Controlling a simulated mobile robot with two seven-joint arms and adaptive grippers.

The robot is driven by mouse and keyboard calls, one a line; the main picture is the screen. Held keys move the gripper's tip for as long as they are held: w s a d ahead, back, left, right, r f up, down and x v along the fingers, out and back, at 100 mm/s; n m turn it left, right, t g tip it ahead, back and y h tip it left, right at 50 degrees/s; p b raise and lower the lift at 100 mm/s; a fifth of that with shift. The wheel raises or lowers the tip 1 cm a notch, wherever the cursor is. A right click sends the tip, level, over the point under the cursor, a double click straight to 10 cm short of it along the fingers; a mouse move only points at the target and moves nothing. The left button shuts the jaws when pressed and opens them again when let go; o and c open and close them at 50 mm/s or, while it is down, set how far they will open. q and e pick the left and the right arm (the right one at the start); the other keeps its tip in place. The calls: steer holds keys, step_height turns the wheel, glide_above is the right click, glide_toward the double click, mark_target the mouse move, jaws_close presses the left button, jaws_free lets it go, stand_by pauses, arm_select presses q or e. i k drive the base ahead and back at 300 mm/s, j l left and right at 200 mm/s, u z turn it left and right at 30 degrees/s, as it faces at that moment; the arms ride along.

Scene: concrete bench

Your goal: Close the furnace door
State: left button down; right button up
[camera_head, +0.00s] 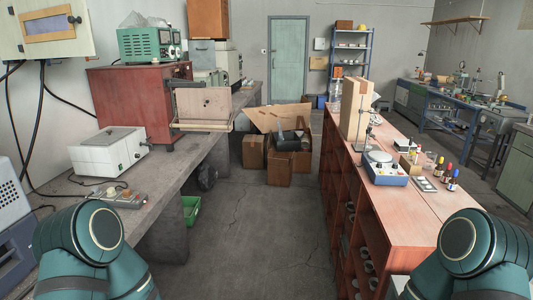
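The furnace (135,100) is a red metal box on the concrete bench at the left. Its door (204,104), a pale brownish panel with a dark bracket near its top left, stands out from the furnace's right side and looks open. A light ledge (203,126) runs along the door's lower edge. The furnace opening cannot be made out from this angle. Both my teal arms show at the bottom corners, well short of the furnace. Neither of my grippers is in view.
A white instrument box (108,149) and a power strip (122,199) lie on the bench (150,190) before the furnace. A green device (146,44) sits on top. Cardboard boxes (280,165) stand in the aisle; its near floor (245,240) is clear. A reddish cabinet (400,206) lines the right.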

mark_target(190, 95)
steer(key=i, duration=2.95)
